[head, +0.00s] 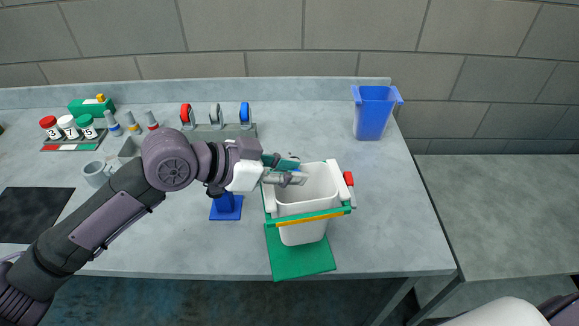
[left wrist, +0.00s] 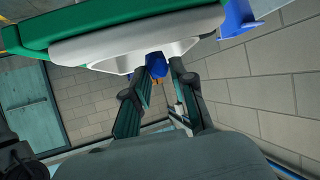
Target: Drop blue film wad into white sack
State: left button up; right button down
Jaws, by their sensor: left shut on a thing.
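The white sack (head: 302,230) hangs open in a green frame with a yellow strip on the table. Its pale rim (left wrist: 110,52) shows upside down at the top of the left wrist view. My left gripper (head: 297,176) reaches in from the left, with its fingertips over the sack's open mouth. In the left wrist view the gripper (left wrist: 160,72) is shut on the blue film wad (left wrist: 156,64), held between the tips. In the head view the wad is mostly hidden by the fingers. My right gripper is out of view.
A blue bin (head: 373,115) stands at the back right. A blue stand (head: 226,208) is left of the sack. Behind are a rack with red, grey and blue handles (head: 216,115), several lidded jars (head: 68,127) and a mug (head: 97,173).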

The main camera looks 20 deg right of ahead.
pick_arm(q)
jog(key=shift+a, duration=0.15)
jog(key=o, duration=0.6)
jog(key=shift+r, duration=0.1)
jog(key=shift+c, duration=0.2)
jog(key=shift+o, duration=1.3)
jog(key=v, duration=1.2)
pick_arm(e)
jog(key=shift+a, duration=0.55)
pick_arm(q)
jog(key=shift+s, duration=0.15)
